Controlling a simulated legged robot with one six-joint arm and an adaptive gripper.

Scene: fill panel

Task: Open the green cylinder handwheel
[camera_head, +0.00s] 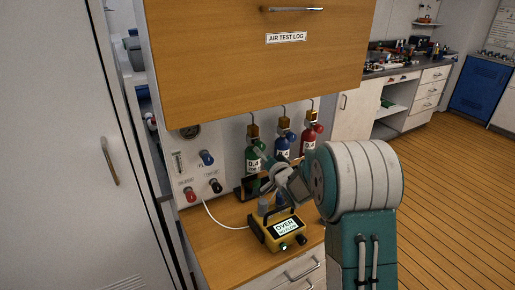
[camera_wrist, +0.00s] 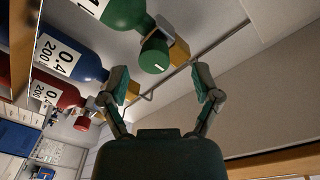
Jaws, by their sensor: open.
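The green cylinder (camera_head: 253,149) hangs at the left of a row of three cylinders on the panel. In the wrist view, the green cylinder (camera_wrist: 122,12) enters from the top, and its round green handwheel (camera_wrist: 154,56) with a white mark faces me. My gripper (camera_wrist: 163,82) is open, its two fingers spread to either side below the handwheel in the picture. The handwheel appears ahead of the fingertips, and I see no contact. In the head view my gripper is beside the green cylinder, partly hidden by my own wrist.
The blue cylinder (camera_head: 284,145) and red cylinder (camera_head: 309,140) hang to the right; in the wrist view the blue one (camera_wrist: 75,58) is near the left finger. A yellow device (camera_head: 280,230) sits on the wooden counter (camera_head: 215,240). A wooden cabinet (camera_head: 255,65) overhangs the panel.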

